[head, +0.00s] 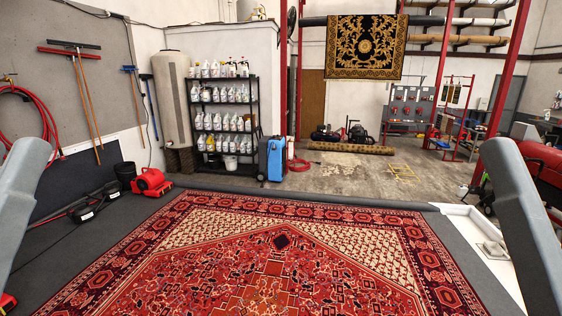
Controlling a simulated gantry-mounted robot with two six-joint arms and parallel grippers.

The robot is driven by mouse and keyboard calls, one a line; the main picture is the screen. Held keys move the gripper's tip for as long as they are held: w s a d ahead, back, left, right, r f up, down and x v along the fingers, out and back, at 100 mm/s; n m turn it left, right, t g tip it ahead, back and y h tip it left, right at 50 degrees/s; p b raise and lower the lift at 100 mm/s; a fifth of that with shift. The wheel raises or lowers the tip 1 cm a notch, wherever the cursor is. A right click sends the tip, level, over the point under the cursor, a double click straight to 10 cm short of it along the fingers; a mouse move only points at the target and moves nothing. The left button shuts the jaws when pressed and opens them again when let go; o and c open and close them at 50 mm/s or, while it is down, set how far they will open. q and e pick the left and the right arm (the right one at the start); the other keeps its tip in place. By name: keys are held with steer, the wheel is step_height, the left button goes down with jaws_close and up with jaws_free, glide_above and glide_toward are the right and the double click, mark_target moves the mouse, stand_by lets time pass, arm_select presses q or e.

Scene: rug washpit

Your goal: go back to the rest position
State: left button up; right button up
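The head view shows two grey links of my arms, one at the left edge and one at the right edge. Neither gripper shows; both lie outside the picture. A large red patterned rug (270,262) lies flat on the grey floor in front of me. Nothing of mine is seen touching it.
A red blower (151,182) stands left of the rug by a black bin (125,174). Behind the rug are a shelf of bottles (222,120), a blue-grey machine (272,158) and a tall tank (171,97). Red posts stand behind.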

arm_select(q)
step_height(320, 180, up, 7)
steer(key=p, duration=0.3)
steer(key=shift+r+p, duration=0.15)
steer(key=shift+p, duration=0.2)
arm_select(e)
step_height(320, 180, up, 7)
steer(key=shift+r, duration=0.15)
